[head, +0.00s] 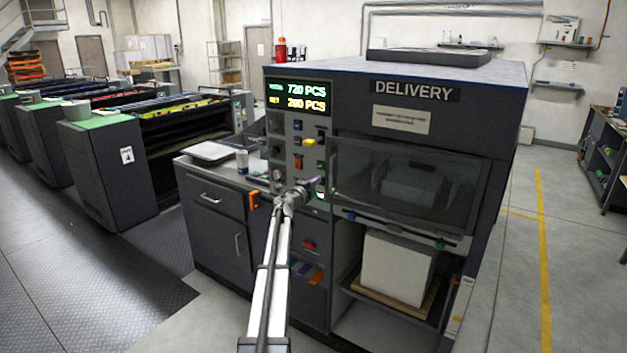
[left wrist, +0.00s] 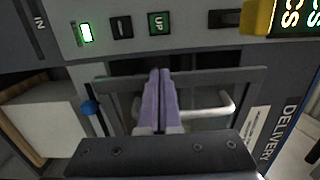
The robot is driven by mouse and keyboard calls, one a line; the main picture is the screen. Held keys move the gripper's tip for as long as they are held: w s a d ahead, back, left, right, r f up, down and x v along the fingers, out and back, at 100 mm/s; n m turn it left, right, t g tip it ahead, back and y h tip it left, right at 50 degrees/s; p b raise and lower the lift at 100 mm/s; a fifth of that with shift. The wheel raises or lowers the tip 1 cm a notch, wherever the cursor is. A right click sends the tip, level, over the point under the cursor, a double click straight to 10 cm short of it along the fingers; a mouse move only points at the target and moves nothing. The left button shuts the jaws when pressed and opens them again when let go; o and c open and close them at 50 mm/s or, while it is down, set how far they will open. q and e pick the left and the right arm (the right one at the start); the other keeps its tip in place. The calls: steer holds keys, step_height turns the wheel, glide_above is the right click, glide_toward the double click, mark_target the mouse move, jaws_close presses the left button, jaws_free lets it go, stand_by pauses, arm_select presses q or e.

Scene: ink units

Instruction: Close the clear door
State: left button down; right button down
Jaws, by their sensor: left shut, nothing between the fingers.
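The clear door (head: 405,185) is a tinted see-through panel in a dark frame, below the DELIVERY sign on the front of the machine. I cannot tell whether it sits flush. A pale bar handle (left wrist: 212,109) shows in the left wrist view, beside my fingers. My left gripper (head: 318,183) is in front of the button panel, just left of the door's left edge. In the left wrist view its purple fingers (left wrist: 159,95) are together with nothing between them, overlapping the door frame in the picture. Contact cannot be told. My right gripper is not in view.
The button panel (head: 298,160) with its lit display (head: 298,97) is left of the door. A paper stack (head: 394,268) stands below the door. A grey side cabinet (head: 216,215) is left of my arm. Open floor (head: 515,290) lies at right.

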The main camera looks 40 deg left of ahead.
arm_select(q)
steer(key=s+a, duration=0.5)
steer(key=s, duration=0.4)
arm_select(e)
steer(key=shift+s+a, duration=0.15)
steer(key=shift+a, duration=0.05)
